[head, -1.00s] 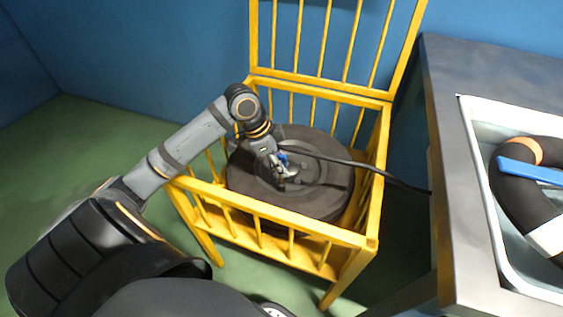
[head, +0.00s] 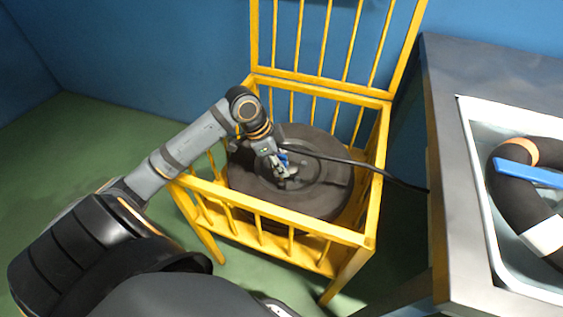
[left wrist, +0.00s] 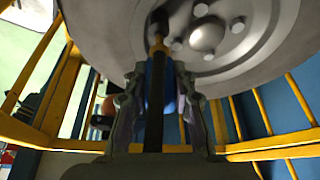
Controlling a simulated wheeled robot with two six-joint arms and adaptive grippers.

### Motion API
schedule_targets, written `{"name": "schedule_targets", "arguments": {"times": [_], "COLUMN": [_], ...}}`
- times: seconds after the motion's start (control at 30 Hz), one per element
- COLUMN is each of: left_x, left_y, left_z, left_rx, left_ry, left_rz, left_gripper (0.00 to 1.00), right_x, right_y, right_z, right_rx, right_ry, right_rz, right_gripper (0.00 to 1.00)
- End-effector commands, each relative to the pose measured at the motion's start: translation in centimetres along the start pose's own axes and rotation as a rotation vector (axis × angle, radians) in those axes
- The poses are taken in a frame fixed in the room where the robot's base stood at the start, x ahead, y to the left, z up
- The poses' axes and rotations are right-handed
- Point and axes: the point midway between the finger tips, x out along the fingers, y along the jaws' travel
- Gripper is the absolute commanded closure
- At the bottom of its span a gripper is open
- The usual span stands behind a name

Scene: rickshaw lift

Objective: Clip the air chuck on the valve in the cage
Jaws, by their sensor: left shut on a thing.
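The yellow cage (head: 300,235) stands open in the head view, its barred lid raised at the back. A dark wheel (head: 325,190) lies flat inside it. My left gripper (head: 284,172) reaches over the cage's left side and is low over the wheel's hub. It is shut on the air chuck, which shows blue between the fingers in the left wrist view (left wrist: 157,90). The chuck's brass tip (left wrist: 157,45) points at a dark opening in the wheel's hub (left wrist: 205,38). The valve is not clearly visible, and I cannot tell whether the tip touches it. My right gripper is not in view.
A black hose (head: 345,160) runs from the chuck over the cage's right side toward a grey table (head: 455,200). A white tray (head: 485,120) on the table holds a dark ring and a blue bar. Cage bars surround my wrist closely.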

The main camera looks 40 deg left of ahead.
Motion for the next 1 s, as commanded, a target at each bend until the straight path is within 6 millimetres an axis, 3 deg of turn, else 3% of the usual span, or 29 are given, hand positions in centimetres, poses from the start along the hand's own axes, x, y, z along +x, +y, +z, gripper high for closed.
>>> {"name": "schedule_targets", "arguments": {"times": [1.0], "left_x": [0.0], "left_y": [0.0], "left_z": [0.0], "left_rx": [0.0], "left_ry": [0.001], "left_rz": [0.0], "left_gripper": [1.0], "right_x": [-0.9], "right_y": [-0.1], "right_z": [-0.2], "right_rx": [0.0], "right_ry": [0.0], "right_rz": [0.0], "right_gripper": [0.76]}}
